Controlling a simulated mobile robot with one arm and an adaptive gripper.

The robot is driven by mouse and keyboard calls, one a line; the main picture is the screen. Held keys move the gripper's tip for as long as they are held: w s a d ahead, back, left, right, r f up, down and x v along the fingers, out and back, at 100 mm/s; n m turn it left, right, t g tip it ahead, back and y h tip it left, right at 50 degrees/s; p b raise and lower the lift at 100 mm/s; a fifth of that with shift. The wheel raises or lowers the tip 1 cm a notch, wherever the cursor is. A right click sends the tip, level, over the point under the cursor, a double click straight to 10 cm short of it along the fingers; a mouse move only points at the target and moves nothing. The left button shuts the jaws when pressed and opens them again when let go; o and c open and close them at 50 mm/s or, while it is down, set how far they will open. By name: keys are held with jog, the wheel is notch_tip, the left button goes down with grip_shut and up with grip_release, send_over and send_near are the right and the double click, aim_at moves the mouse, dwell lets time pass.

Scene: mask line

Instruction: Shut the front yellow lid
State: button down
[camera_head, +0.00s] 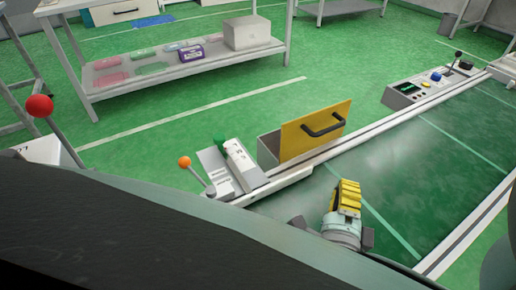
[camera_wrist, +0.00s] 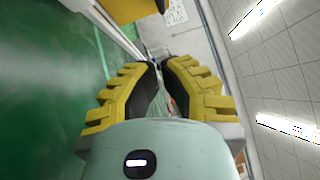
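The yellow lid (camera_head: 312,132) stands raised and near upright on a grey box (camera_head: 268,146) beside the green conveyor, with a black handle (camera_head: 323,125) on its face. My gripper (camera_head: 347,188), with ribbed yellow fingers, is over the conveyor, to the right of and nearer than the lid, apart from it. In the wrist view my gripper (camera_wrist: 160,65) has its fingertips nearly together, with nothing seen held. A yellow surface at that view's top edge looks like the lid (camera_wrist: 125,8), mostly out of frame.
Left of the box is a grey panel with an orange-knobbed lever (camera_head: 184,162) and a green part (camera_head: 219,145). A red-knobbed lever (camera_head: 40,106) is further left. A control box (camera_head: 407,92) stands beyond along the rail. The conveyor (camera_head: 415,150) looks clear. A shelf table (camera_head: 180,70) stands behind.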

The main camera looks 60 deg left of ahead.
jog(key=x, duration=1)
jog(key=shift+w+a+r+p, duration=0.1)
jog(key=shift+a+r+p, duration=0.1)
jog(key=shift+a, duration=0.75)
jog(key=shift+a+r+p, duration=0.1)
jog(key=shift+a+p, duration=0.1)
jog(key=shift+a, duration=0.75)
jog(key=shift+r, duration=0.1)
jog(key=shift+a+r+n+p, duration=0.2)
jog(key=shift+a+n+p, duration=0.1)
jog(key=shift+p, duration=0.45)
